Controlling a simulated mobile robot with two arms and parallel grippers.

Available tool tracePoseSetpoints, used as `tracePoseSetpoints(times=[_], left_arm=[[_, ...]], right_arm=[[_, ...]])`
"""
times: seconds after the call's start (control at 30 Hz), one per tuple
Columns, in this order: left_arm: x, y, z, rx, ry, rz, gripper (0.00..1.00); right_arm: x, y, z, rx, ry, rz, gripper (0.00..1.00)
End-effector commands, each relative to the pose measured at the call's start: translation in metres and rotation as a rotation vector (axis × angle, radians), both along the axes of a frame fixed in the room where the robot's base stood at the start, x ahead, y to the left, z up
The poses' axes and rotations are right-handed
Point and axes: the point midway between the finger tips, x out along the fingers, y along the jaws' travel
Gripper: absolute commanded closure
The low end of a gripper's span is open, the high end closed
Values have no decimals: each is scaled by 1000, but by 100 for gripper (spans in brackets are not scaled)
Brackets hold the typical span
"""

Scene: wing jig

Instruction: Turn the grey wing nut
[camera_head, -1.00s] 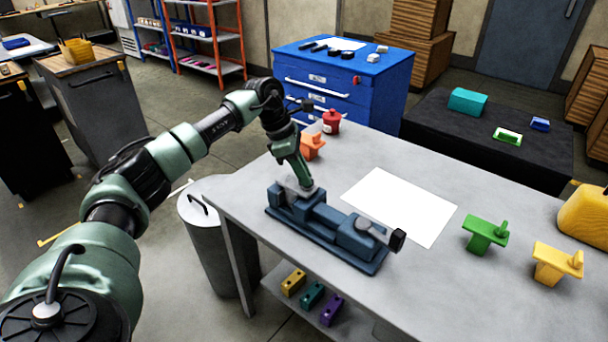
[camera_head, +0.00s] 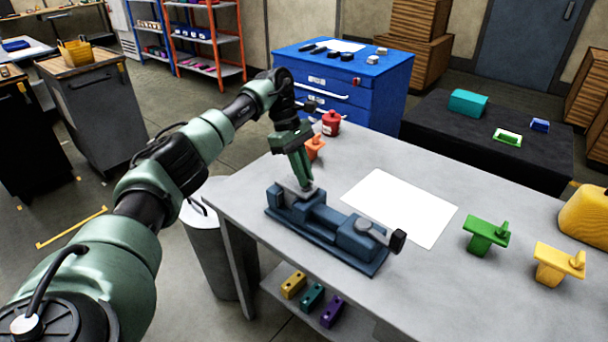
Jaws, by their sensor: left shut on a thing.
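A blue jig (camera_head: 322,220) lies on the grey workbench, with a grey flat piece (camera_head: 291,188) at its left end. This looks like the grey wing nut; it is small and partly hidden by the fingers. My left gripper (camera_head: 305,181) points down at it from above, its fingers close together and shut on it. At the jig's right end are a grey round part (camera_head: 372,229) and a black knob (camera_head: 398,241). My right gripper is not in view.
A white sheet (camera_head: 400,207) lies behind the jig. Orange (camera_head: 317,148), green (camera_head: 486,236) and yellow (camera_head: 558,263) pieces and a red container (camera_head: 331,122) stand on the workbench (camera_head: 480,290). A grey bin (camera_head: 212,245) stands left of it.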

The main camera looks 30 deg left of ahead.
Motion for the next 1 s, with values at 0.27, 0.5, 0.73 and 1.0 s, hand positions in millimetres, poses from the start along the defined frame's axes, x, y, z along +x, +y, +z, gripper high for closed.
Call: tracePoseSetpoints(times=[0.27, 0.5, 0.73, 1.0], left_arm=[[1, 1, 1, 1, -4, -10, 100], [1, 1, 1, 2, -4, -9, 70], [0, 0, 1, 1, -3, -9, 67], [2, 7, 17, 1, -5, -8, 67]], right_arm=[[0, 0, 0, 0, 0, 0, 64], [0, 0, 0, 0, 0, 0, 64], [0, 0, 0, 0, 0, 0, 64], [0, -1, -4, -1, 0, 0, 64]])
